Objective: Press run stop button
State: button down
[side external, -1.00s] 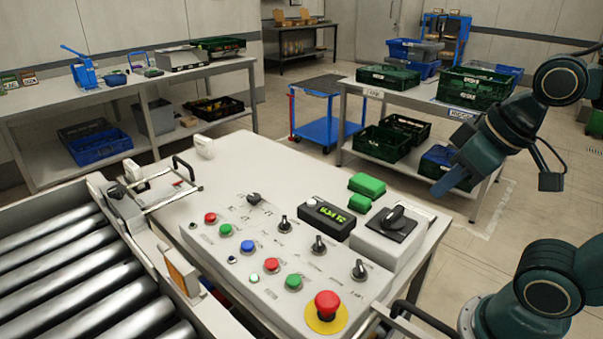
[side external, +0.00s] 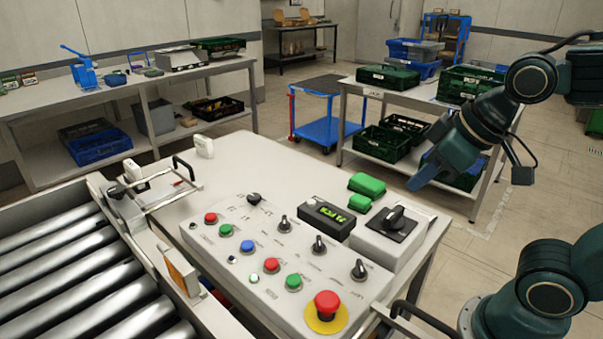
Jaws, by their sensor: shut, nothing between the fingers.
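The control panel (side external: 262,308) lies on the white table, sloped towards the camera. It carries a red button (side external: 211,218), a green button (side external: 225,230), a blue button (side external: 247,246), a second red button (side external: 271,265) and a second green button (side external: 293,282). A large red mushroom button (side external: 327,304) on a yellow disc sits at the near right corner. The labels are too small to read, so I cannot tell which is run stop. My gripper (side external: 416,184) is shut and empty, its blue tip in the air right of the panel and apart from every button.
The roller conveyor (side external: 75,270) is at left. The air above the panel is clear.

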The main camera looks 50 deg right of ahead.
jog(key=w+a+f+n+t, duration=0.2)
jog(key=w+a+n, duration=0.4)
jog(key=w, duration=0.5)
jog(key=n+t+y, duration=0.1)
jog(key=n+y, duration=0.1)
jog(key=n, duration=0.2)
send_over(277, 264)
notch_tip(277, 264, down, 3)
jog(key=shift+f, duration=0.15)
jog(key=shift+f, duration=0.1)
jog(key=shift+f, duration=4.3)
jog(key=shift+f, duration=0.9)
jog(key=shift+r, duration=0.9)
